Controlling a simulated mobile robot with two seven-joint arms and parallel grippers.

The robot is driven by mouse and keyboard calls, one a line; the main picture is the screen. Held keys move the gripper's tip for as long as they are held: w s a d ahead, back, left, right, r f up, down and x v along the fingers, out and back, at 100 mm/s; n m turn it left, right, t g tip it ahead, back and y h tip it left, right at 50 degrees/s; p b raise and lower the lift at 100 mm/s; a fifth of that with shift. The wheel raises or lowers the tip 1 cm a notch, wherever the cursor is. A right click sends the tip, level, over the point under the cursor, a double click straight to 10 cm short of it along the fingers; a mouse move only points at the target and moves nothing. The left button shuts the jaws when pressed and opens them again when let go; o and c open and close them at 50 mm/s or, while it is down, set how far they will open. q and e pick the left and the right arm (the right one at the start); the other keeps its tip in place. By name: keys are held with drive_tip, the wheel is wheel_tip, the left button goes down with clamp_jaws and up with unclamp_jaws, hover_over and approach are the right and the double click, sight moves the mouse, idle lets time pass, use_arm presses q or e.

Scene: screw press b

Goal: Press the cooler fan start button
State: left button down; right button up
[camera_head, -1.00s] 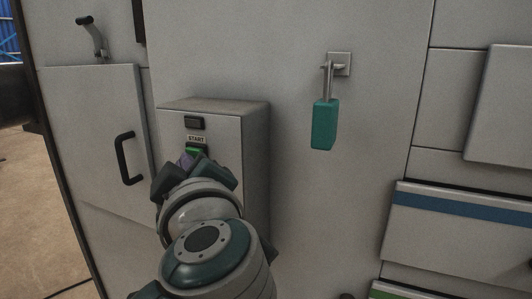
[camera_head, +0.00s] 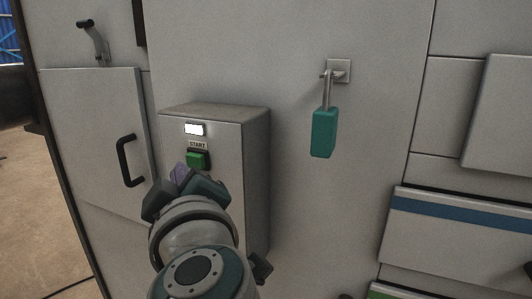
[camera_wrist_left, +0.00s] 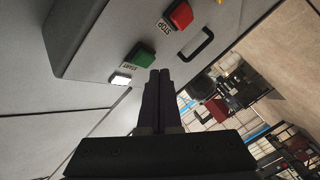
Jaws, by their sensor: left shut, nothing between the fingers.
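The green start button (camera_head: 197,160) sits on the front of a grey control box (camera_head: 254,165), under a START label. Above the label a small indicator lamp (camera_head: 194,129) is lit white. My left gripper (camera_head: 181,172) is just below the start button, in front of the box, and covers the box's lower front in the head view. In the left wrist view its closed fingers (camera_wrist_left: 160,90) point towards the panel beside the green button (camera_wrist_left: 139,54), with nothing between them. The lit lamp also shows there (camera_wrist_left: 120,79). My right gripper is not in view.
A red stop button (camera_wrist_left: 181,14) with a STOP label shows in the left wrist view. A cabinet door with a black handle (camera_head: 130,160) is on the left.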

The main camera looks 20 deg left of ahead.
use_arm(q)
drive_tip(key=s+p, duration=0.3)
drive_tip(key=s, duration=0.2)
drive_tip(key=shift+a, duration=0.2)
idle(0.3)
drive_tip(key=shift+w, duration=0.1)
idle(0.3)
